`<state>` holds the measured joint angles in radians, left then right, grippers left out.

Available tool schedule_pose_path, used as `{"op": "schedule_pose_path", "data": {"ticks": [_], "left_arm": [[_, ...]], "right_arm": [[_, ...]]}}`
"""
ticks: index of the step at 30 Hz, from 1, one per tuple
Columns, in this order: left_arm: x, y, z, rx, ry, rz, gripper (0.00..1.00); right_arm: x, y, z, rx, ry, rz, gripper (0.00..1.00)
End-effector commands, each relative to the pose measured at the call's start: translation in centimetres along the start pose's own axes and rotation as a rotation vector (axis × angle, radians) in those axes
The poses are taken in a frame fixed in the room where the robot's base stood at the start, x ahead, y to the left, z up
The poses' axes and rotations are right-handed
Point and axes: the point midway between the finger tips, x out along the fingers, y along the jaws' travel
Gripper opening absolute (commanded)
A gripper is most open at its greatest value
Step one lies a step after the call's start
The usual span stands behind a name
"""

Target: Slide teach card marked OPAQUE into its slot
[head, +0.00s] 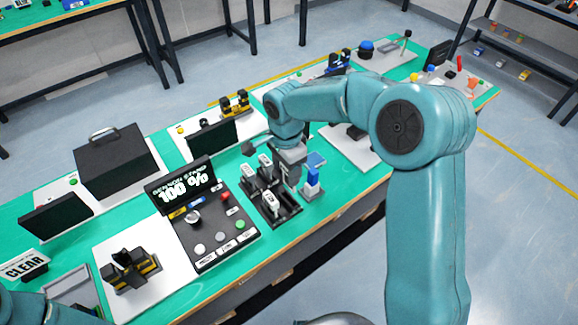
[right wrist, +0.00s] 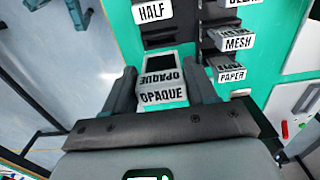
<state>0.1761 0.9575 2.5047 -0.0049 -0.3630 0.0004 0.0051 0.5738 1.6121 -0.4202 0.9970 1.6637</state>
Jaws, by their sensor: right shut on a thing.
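The teach card marked OPAQUE (right wrist: 163,95) sits between the fingers of my right gripper (right wrist: 163,82) in the right wrist view. Its white label shows the word on two faces. In the head view my right gripper (head: 289,178) points down at the right side of the black card rack (head: 284,217) and hides the card there. The rack also shows in the right wrist view (right wrist: 160,40). I cannot tell how far the card is in a slot. My left gripper is out of view.
Cards marked HALF (right wrist: 153,11), MESH (right wrist: 236,41) and PAPER (right wrist: 231,75) stand close by in the rack. A control panel (head: 211,236) reading 100 % is left of the rack. A blue-topped device (head: 312,180) stands close on the right.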

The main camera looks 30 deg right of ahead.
Motion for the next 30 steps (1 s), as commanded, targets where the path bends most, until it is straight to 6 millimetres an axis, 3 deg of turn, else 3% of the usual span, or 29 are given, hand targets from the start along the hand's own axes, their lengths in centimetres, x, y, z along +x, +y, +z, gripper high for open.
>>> {"op": "schedule_pose_path", "data": {"ticks": [8, 21, 30], "left_arm": [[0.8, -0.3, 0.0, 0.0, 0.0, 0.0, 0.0], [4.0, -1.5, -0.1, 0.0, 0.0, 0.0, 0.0], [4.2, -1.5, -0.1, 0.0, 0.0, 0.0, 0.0]], "right_arm": [[0.6, 0.0, 0.1, -0.001, 0.0, 0.0, 0.22], [4.5, 0.0, 0.0, 0.0, 0.0, 0.0, 0.22], [4.8, 0.0, -0.1, 0.0, 0.0, 0.0, 0.22]]}}
